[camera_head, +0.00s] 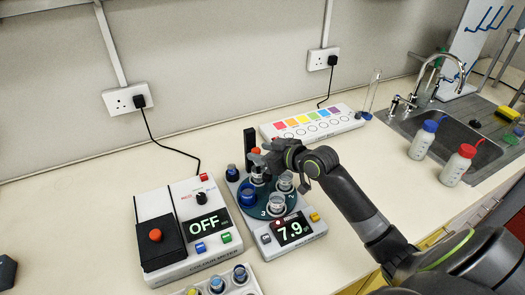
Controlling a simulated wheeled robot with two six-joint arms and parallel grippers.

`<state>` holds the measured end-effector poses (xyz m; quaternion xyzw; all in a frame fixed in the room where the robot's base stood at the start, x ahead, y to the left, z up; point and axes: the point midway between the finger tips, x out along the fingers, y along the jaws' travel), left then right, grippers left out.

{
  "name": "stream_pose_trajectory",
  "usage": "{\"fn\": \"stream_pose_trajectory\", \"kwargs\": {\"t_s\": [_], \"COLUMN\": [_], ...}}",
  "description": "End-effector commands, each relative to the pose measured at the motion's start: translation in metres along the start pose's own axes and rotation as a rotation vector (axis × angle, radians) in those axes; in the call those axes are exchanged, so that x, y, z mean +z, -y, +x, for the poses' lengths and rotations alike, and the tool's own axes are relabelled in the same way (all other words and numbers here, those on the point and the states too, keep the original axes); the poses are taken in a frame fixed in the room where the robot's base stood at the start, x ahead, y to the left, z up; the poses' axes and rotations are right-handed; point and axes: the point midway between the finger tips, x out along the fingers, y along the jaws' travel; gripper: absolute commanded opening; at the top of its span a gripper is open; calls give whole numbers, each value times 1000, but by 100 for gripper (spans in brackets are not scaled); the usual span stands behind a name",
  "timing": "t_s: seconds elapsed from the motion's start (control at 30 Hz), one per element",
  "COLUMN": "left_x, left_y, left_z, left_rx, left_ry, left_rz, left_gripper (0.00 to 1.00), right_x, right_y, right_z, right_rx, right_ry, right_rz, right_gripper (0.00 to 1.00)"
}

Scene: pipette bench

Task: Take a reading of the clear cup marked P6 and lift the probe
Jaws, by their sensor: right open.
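A grey meter (301,246) with a dark turntable (255,213) stands at the middle of the bench. Its display (292,229) is lit and reads about 7.9. Several clear cups sit on the turntable, one at the front (277,204), beside a blue-capped one (248,196). The P6 mark is too small to read on any cup. A black post (249,143) rises behind the turntable, with an orange-red knob (256,152) beside it. My right gripper (259,161) is open over the back of the turntable, close to the knob. It hides the probe area. My left gripper is out of view.
A colour meter (180,229) showing OFF stands at left, with a tray of small jars (225,285) in front. A colour-strip unit (312,124) is behind. Two capped bottles (423,140) (457,166) stand near the sink (442,131) at right.

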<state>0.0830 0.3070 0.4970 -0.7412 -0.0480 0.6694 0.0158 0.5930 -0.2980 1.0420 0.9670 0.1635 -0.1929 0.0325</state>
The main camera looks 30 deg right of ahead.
Motion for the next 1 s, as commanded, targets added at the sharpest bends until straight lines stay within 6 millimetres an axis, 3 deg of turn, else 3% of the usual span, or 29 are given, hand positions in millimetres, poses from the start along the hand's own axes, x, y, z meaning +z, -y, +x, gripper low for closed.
{"fn": "stream_pose_trajectory", "kwargs": {"t_s": [0.27, 0.6, 1.0], "left_x": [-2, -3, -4], "left_y": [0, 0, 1], "left_z": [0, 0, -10], "left_rx": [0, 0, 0], "left_ry": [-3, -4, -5], "left_rz": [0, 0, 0], "left_gripper": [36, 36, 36], "right_x": [0, 0, -11], "right_y": [0, 0, 0], "right_z": [1, 1, -3], "right_rx": [0, 0, 0], "right_ry": [0, 0, -1], "right_rz": [-1, 0, -1], "right_gripper": [44, 1, 0]}}
